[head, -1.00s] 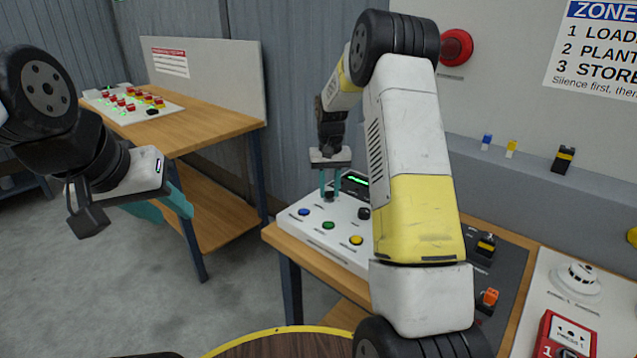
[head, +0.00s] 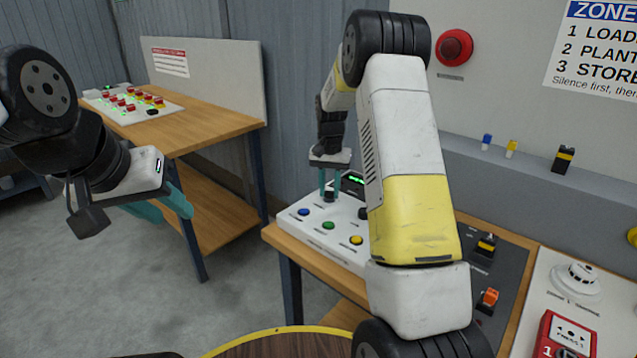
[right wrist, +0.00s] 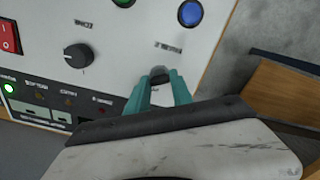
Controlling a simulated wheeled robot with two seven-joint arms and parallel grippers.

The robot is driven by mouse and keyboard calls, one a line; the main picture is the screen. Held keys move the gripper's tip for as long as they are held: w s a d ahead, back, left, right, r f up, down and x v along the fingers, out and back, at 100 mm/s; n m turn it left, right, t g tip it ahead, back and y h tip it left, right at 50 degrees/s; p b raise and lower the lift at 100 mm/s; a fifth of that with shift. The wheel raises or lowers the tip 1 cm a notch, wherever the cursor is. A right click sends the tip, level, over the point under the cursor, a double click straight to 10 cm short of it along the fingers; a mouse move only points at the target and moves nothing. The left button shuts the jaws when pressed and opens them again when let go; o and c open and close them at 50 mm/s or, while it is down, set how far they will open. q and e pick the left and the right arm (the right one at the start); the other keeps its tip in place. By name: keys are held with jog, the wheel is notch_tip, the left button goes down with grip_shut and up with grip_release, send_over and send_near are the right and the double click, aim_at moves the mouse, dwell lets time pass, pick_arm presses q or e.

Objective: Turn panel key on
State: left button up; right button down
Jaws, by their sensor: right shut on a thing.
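The white control panel (head: 318,229) lies on the wooden bench in the head view. My right gripper (head: 329,194) points down at its back left part. Its teal fingers are shut on a small dark knob-like key (head: 329,197). The right wrist view shows this key (right wrist: 160,74) between the fingertips (right wrist: 161,82), below a label too blurred to read. The fingers hide part of it, so its turn angle is unclear. My left gripper (head: 168,208) hangs at the left, away from the panel, with its teal fingers apart and nothing seen between them.
Blue (head: 304,212), green (head: 328,225) and yellow (head: 356,240) buttons sit close to the key. A black rotary knob (right wrist: 78,56) and a red switch (right wrist: 8,38) are on the same panel. My right arm covers the panel's right part. A red call point (head: 566,336) stands at right.

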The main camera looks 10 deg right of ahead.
jog(key=c, duration=1.1)
grip_release()
jog(key=shift+r, duration=3.95)
